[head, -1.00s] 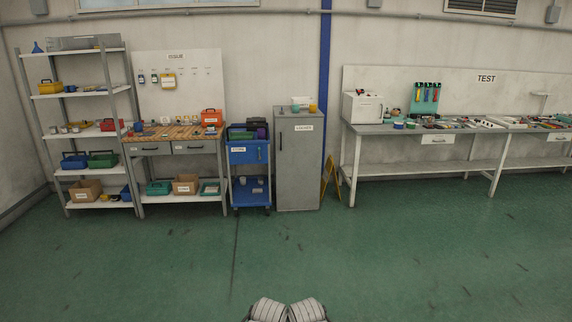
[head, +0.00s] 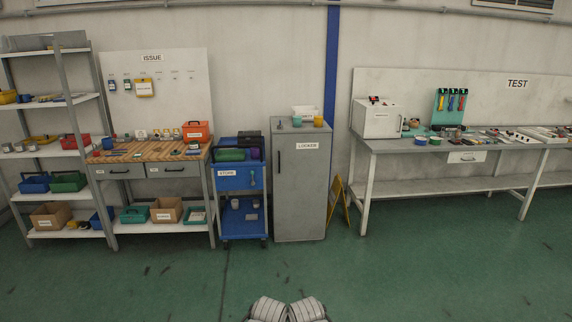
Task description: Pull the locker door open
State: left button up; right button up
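The grey locker (head: 300,195) stands against the back wall, a little right of the middle of the head view. Its door (head: 296,215) is shut and carries a white label reading LOCKER. A dark vertical handle (head: 279,162) is on the door's left side. The locker is some way ahead of me across the floor. Neither of my grippers is in view; only two pale rounded parts of my own body show at the bottom edge.
A blue cart (head: 243,180) stands close on the locker's left. A yellow folding sign (head: 341,205) stands on its right, before the test bench (head: 420,150). Cups and a white box sit on the locker. The green floor (head: 330,275) ahead is clear.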

aim_at(301, 162)
jog(key=i, duration=3.5)
jog(key=i+z, duration=0.35)
jog(key=i+j, duration=0.05)
